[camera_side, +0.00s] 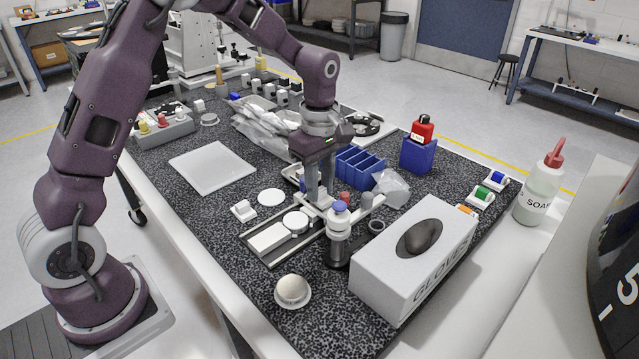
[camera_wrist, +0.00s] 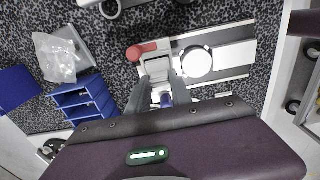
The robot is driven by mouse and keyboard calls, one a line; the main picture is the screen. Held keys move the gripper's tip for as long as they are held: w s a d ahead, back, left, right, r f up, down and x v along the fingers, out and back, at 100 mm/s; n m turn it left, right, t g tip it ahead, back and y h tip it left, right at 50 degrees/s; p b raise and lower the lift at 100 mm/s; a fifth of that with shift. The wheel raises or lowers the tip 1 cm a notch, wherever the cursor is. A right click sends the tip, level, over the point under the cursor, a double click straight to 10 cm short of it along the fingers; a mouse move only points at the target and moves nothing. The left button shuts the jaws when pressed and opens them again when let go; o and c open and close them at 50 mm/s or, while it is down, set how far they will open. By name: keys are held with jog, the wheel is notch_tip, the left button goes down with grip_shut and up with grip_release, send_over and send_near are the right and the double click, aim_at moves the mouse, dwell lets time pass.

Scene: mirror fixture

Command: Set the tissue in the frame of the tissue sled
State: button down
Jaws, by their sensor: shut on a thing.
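My gripper (camera_wrist: 160,92) points down over the far end of a railed track and is shut on a small piece with white and blue showing between the fingers; I take it for the tissue, mostly hidden. Just past the fingertips in the wrist view is a pale square frame (camera_wrist: 157,68) with a red knob (camera_wrist: 140,51), apparently the tissue sled on the track. Whether the held piece touches the frame I cannot tell. In the side view my gripper (camera_side: 318,200) hides most of that end. A round mirror-like disc (camera_wrist: 196,63) lies beside it on the track.
The track (camera_side: 262,259) runs toward the front left. A glove box (camera_side: 384,285) and a post (camera_side: 338,247) stand close on the right. Blue bins (camera_side: 358,168) and a clear bag (camera_side: 391,187) lie behind. A white dome (camera_side: 292,289) sits in front. Left is a bare white board (camera_side: 212,167).

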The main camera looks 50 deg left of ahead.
jog(key=shift+f, duration=0.65)
dwell(0.3)
jog(key=c, duration=0.7)
grip_release()
jog(key=shift+r, duration=3.55)
